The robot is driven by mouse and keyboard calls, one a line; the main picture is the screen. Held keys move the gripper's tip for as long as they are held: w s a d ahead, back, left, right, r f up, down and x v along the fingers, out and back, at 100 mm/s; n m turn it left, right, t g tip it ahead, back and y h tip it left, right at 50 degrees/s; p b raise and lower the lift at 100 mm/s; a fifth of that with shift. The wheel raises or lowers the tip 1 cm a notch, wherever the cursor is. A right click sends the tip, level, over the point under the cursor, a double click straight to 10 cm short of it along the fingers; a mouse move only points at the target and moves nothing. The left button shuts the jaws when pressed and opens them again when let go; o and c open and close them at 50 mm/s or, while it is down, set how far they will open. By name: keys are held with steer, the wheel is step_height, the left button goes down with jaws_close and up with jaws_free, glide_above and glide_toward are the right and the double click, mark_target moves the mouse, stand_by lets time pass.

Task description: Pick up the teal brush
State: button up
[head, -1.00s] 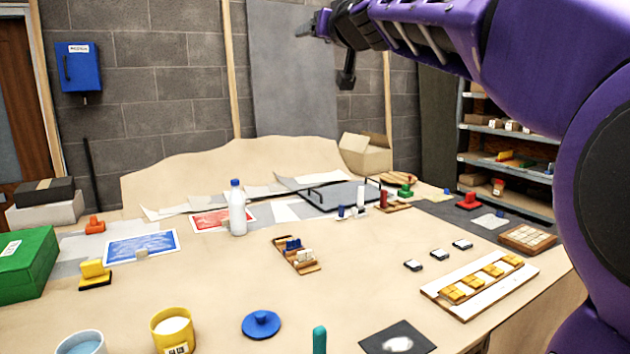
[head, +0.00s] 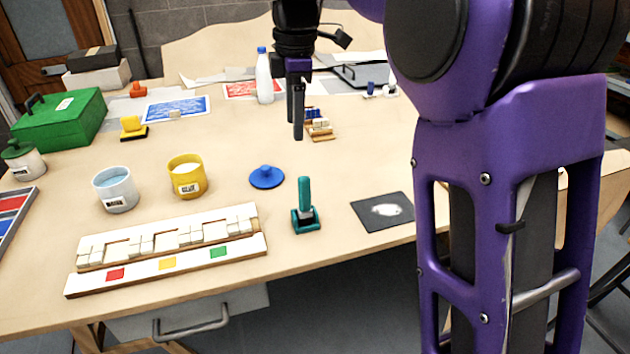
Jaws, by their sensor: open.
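The teal brush (head: 304,210) stands upright on the table near its front edge, its handle up and its teal block with a grey band at the bottom. My gripper (head: 296,132) points down, open and empty, above the table. In the picture it is above and slightly left of the brush, apart from it and seemingly farther back. One finger partly overlaps the other in this view, so the gap between them looks narrow.
A blue lid (head: 267,177) lies left of the brush, and a dark square with a white patch (head: 384,210) lies right. A white tile rack (head: 170,247) sits front left. Yellow (head: 187,177) and pale (head: 116,190) cups stand behind it. A small wooden tray (head: 320,128) is behind my gripper.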

mark_target(302, 178)
steer(key=shift+n+g, duration=0.3)
steer(key=shift+g, duration=0.1)
steer(key=f+b, duration=0.1)
steer(key=f, duration=0.3)
steer(key=f+b, duration=0.1)
steer(key=f, duration=0.3)
steer(key=s+d+f, duration=0.1)
steer(key=f, duration=0.3)
steer(key=shift+s+f+b, duration=0.1)
steer(key=shift+f+b, duration=0.15)
steer(key=shift+b, duration=0.15)
steer(key=shift+d+f+b, duration=0.2)
steer(key=shift+f+b, duration=0.45)
steer(key=shift+f, duration=2.35)
jaws_close()
